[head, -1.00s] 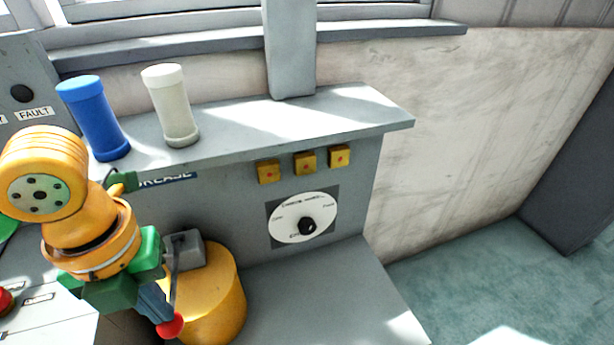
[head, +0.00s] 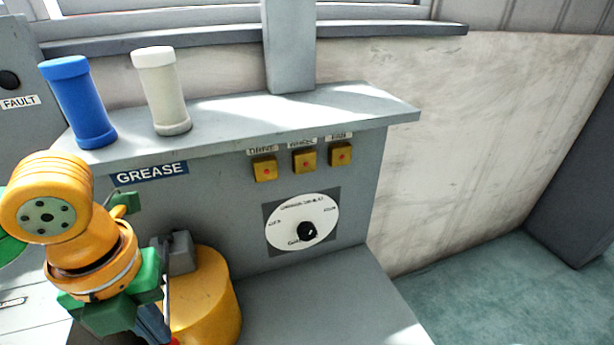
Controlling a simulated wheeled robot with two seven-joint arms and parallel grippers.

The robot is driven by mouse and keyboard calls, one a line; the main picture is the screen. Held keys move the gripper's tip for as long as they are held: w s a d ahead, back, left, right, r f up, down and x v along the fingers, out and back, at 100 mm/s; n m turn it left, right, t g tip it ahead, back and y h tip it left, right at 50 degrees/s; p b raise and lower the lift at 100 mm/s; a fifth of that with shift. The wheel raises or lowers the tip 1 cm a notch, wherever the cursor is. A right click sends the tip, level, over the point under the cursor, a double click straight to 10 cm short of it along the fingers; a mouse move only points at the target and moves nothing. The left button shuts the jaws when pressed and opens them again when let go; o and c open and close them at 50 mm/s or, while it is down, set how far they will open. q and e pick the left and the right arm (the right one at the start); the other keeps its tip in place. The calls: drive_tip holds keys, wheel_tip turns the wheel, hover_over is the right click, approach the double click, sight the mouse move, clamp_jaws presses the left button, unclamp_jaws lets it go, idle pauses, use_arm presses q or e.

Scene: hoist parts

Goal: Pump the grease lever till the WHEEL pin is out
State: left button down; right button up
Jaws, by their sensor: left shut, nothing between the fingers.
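The grease pump is a yellow drum (head: 212,300) with a grey head (head: 180,252) under the GREASE sign (head: 150,173). A thin lever rod (head: 168,297) slopes down from the head. Its red knob is mostly cut off at the bottom edge. My left gripper (head: 153,326) is shut and empty, close beside the rod; I cannot tell if it touches. Three yellow blocks with red dots sit on the panel. The middle one (head: 304,160) seems to be labelled WHEEL; no pin visibly stands out of it. My right gripper is not in view.
A white dial (head: 303,222) with a black knob is below the blocks. A blue cartridge (head: 78,102) and a white cartridge (head: 161,92) stand on the shelf (head: 350,107) above. The grey bench (head: 320,305) right of the drum is clear.

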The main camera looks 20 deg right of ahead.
use_arm(q)
drive_tip(key=shift+f, duration=0.15)
wheel_tip(320, 180, up, 8)
drive_tip(key=p, duration=0.6)
drive_tip(key=shift+s, duration=0.35)
drive_tip(key=shift+w+f+b, duration=0.2)
drive_tip(key=shift+f+b, duration=1.75)
drive_tip(key=shift+f, duration=0.15)
drive_tip(key=shift+w+f+b, duration=0.2)
drive_tip(key=shift+f+b, duration=1.7)
drive_tip(key=shift+f, duration=0.2)
wheel_tip(320, 180, up, 8)
drive_tip(key=p, duration=0.6)
drive_tip(key=shift+s+r+p, duration=0.25)
drive_tip(key=shift+s+p, duration=0.05)
drive_tip(key=shift+s, duration=0.05)
